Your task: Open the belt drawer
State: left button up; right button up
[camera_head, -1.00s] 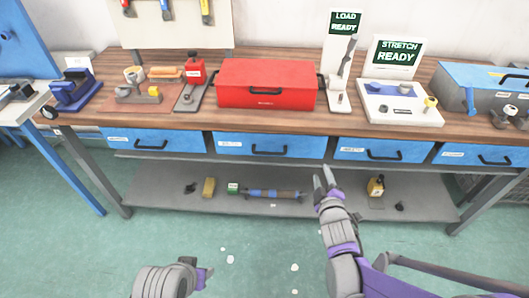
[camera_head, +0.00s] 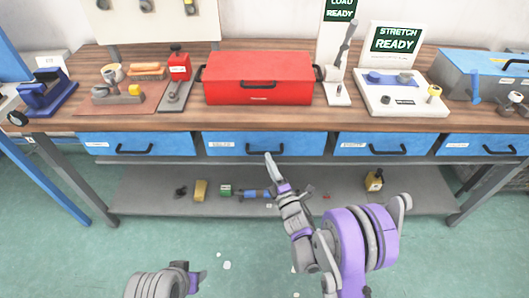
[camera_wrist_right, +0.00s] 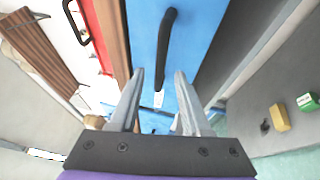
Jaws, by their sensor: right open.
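Several blue drawers with black bar handles and small white labels run under the wooden bench top. I cannot read the labels, so I cannot tell which is the belt drawer. All look closed. My right gripper (camera_head: 277,170) is open and empty just below and in front of the second drawer from the left (camera_head: 302,145), near its handle (camera_head: 251,150). In the right wrist view a blue drawer front (camera_wrist_right: 204,28) and its black handle (camera_wrist_right: 164,50) lie ahead of the spread fingers (camera_wrist_right: 164,85). My left gripper (camera_head: 194,281) shows only partly, low over the floor.
A red toolbox (camera_head: 258,80) stands on the bench above this drawer. A lower grey shelf (camera_head: 140,195) holds a yellow block (camera_head: 200,190), a green box (camera_head: 225,190) and other small parts. The floor in front is mostly clear.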

jog(key=shift+x, duration=2.3)
jog(key=shift+c, duration=0.2)
grip_shut()
